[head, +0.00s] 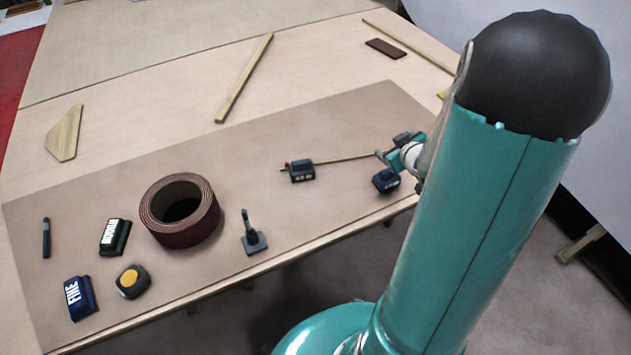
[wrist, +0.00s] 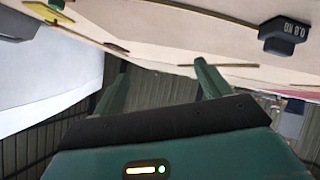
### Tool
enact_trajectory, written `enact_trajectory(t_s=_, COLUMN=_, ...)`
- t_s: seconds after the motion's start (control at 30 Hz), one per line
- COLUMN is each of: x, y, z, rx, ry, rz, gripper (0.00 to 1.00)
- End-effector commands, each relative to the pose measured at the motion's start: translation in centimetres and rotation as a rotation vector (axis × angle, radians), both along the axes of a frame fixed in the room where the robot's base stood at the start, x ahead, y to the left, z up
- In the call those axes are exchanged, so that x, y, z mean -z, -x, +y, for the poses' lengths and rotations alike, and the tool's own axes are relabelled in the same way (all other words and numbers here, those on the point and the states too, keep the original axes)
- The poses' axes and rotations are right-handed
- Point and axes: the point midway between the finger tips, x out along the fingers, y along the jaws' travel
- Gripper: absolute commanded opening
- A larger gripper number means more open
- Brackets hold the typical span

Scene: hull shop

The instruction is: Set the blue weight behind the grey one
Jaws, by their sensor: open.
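Two small dark weights sit near the right part of the brown mat. The right one, apparently the blue weight (head: 386,181), is near the mat's right front edge. Their colours are hard to tell apart. My gripper (head: 391,151) is just behind the right weight, partly hidden by my arm. In the wrist view my gripper (wrist: 160,66) is open and empty. A dark weight marked 0.8 KG (wrist: 283,35) shows there at upper right; I cannot tell which.
A brown tape roll (head: 185,232), a small stand (head: 253,242), a tape measure (head: 132,281) and several small items are further left. The mat (head: 330,115) is clear behind the weights.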

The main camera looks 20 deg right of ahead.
Motion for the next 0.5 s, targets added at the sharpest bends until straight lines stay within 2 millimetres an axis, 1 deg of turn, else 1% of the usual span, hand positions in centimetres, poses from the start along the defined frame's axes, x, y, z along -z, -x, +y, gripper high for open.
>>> enact_trajectory(t_s=0.03, x=-2.1, y=-0.6, z=1.3, rx=0.016, ry=0.019, rz=0.017, gripper=0.76)
enact_trajectory(t_s=0.17, x=-6.2, y=-0.8, z=4.4, rx=0.084, ry=0.025, rz=0.076, gripper=0.76)
enact_trajectory(t_s=0.2, x=-7.4, y=-0.6, z=5.6, rx=0.103, ry=0.019, rz=0.093, gripper=0.76)
enact_trajectory(t_s=0.27, x=-9.1, y=-0.1, z=7.5, rx=0.130, ry=0.004, rz=0.116, gripper=0.76)
enact_trajectory(t_s=0.3, x=-10.2, y=0.3, z=8.9, rx=0.146, ry=-0.010, rz=0.131, gripper=0.76)
enact_trajectory(t_s=0.37, x=-11.6, y=1.2, z=11.1, rx=0.164, ry=-0.037, rz=0.155, gripper=0.76)
enact_trajectory(t_s=0.4, x=-12.5, y=1.9, z=12.6, rx=0.174, ry=-0.059, rz=0.171, gripper=0.76)
enact_trajectory(t_s=0.47, x=-13.7, y=3.2, z=15.0, rx=0.183, ry=-0.096, rz=0.198, gripper=0.76)
enact_trajectory(t_s=0.5, x=-14.4, y=4.1, z=16.6, rx=0.185, ry=-0.123, rz=0.215, gripper=0.76)
